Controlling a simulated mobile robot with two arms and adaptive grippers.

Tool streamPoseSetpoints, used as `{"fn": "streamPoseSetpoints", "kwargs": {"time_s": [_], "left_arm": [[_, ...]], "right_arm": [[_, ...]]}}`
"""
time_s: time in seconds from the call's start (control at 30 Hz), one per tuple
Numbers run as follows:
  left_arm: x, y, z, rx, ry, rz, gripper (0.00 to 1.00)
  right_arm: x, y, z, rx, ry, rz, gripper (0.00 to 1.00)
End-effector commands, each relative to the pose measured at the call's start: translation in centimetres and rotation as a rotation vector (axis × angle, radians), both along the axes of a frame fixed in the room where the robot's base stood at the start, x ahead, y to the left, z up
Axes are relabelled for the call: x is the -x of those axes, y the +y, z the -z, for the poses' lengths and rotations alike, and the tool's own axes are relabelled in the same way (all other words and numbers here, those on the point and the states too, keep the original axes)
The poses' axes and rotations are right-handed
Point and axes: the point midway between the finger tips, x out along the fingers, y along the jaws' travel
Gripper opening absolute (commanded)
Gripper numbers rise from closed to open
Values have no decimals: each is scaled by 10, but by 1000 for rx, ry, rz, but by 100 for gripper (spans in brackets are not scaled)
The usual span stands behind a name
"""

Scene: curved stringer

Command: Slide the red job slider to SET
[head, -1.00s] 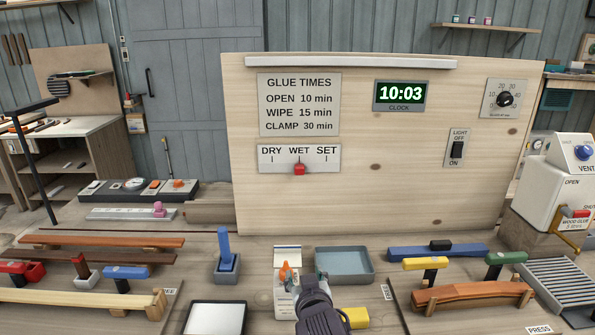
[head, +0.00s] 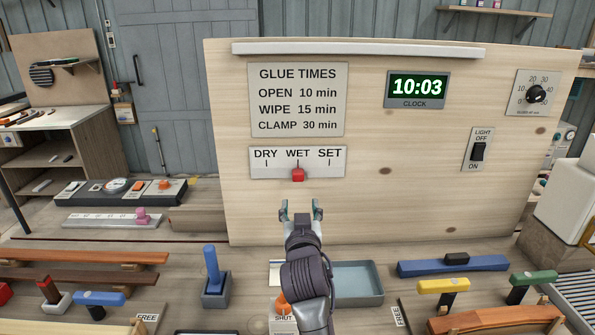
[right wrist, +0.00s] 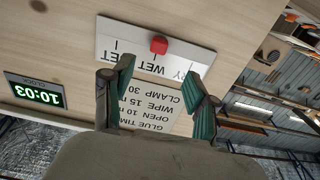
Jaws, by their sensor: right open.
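The red job slider (head: 298,175) sits under WET on the white DRY–WET–SET plate (head: 265,169), which is fixed to the upright wooden board. SET is to the right of the slider in the head view. My right gripper (head: 301,210) is open and empty, below the slider and apart from it. In the right wrist view the slider (right wrist: 159,45) shows beyond and between the open fingers (right wrist: 155,97), and the plate (right wrist: 120,45) looks upside down. My left gripper is not in view.
The GLUE TIMES sign (head: 298,99) is above the plate. A clock (head: 417,88), a light switch (head: 477,151) and a dial (head: 535,94) are on the board to the right. A grey tray (head: 357,281) and a blue clamp (head: 212,270) are on the bench below. The board around the slider is clear.

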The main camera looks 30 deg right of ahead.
Motion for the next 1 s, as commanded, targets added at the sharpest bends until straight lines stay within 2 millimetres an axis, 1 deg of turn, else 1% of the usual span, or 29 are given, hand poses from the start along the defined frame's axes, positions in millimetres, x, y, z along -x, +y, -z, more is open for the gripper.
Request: {"fn": "streamPoseSetpoints", "kwargs": {"time_s": [0.1, 0.2, 0.27, 0.4, 0.5, 0.63, 0.8, 0.9, 1.0], "left_arm": [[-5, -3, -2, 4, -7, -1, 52], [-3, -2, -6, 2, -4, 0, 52], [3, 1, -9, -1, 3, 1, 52], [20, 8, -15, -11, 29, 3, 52], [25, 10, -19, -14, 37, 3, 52], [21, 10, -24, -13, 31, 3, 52], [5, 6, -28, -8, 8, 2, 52], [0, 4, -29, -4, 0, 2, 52], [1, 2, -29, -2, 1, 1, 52]], "right_arm": [[-6, -3, -3, 1, -6, 1, 58], [-17, -10, -4, 4, -6, 1, 58], [-26, -16, -5, 3, -5, 2, 58], [-52, -32, -5, 3, -4, 2, 58], [-71, -43, -4, 2, -3, 2, 58], [-92, -56, -3, 0, -4, 1, 58], [-111, -67, -2, 1, -5, 1, 58], [-116, -71, -1, 0, -4, 1, 58], [-118, -72, -1, 0, -5, 1, 58]]}}
